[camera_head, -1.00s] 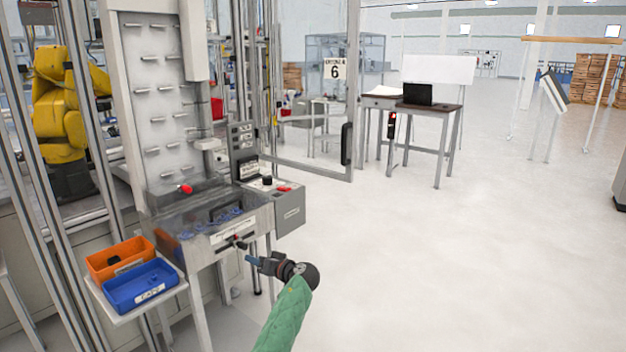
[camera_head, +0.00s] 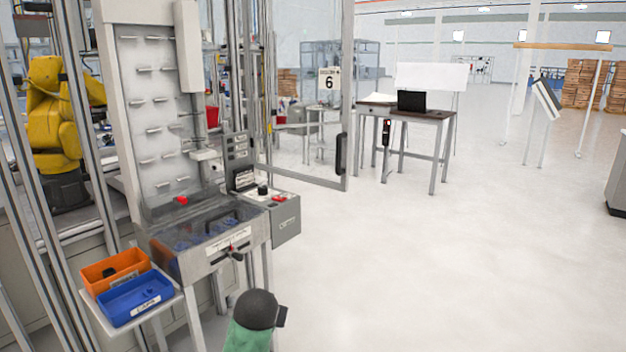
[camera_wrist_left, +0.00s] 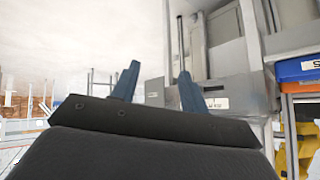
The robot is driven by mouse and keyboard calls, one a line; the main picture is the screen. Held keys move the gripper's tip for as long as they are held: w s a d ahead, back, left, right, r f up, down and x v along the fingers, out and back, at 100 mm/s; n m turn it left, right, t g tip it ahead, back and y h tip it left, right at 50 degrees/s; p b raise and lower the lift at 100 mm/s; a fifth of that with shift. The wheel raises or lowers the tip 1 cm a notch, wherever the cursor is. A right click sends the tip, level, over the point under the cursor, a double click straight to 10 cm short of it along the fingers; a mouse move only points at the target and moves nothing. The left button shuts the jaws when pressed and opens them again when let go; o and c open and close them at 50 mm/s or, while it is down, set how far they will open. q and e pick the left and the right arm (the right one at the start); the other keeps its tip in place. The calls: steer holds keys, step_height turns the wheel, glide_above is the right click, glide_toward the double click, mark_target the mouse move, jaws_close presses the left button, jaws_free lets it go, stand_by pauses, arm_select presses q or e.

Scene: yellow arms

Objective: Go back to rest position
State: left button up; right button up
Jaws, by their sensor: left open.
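My left arm (camera_head: 250,335), in a green sleeve with a black wrist, shows at the bottom of the head view, in front of the grey machine (camera_head: 160,110). Its fingers are not clearly visible there. In the left wrist view my left gripper (camera_wrist_left: 160,73) has its two blue fingers spread apart with nothing between them. It is apart from the machine. My right gripper is not in view.
An orange bin (camera_head: 103,272) and a blue bin (camera_head: 120,303) sit on a side shelf left of the arm. A control box (camera_head: 286,222) juts from the machine's right. A desk (camera_head: 425,118) stands farther back. The floor (camera_head: 440,260) to the right is clear.

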arm_select(q)
steer(key=s+f+g+p, duration=0.1)
steer(key=s+f, duration=0.5)
steer(key=s, duration=0.8)
steer(key=s+a+f+g+h+p, duration=0.1)
steer(key=s+f+g, duration=0.2)
steer(key=s, duration=1.1)
steer(key=s+a+f+g+h+p, duration=0.1)
steer(key=s+f+g+p, duration=0.1)
steer(key=s+f, duration=0.7)
steer(key=s, duration=0.5)
steer(key=shift+s+f+g, duration=0.15)
steer(key=shift+s+g, duration=0.15)
steer(key=shift+g, duration=0.1)
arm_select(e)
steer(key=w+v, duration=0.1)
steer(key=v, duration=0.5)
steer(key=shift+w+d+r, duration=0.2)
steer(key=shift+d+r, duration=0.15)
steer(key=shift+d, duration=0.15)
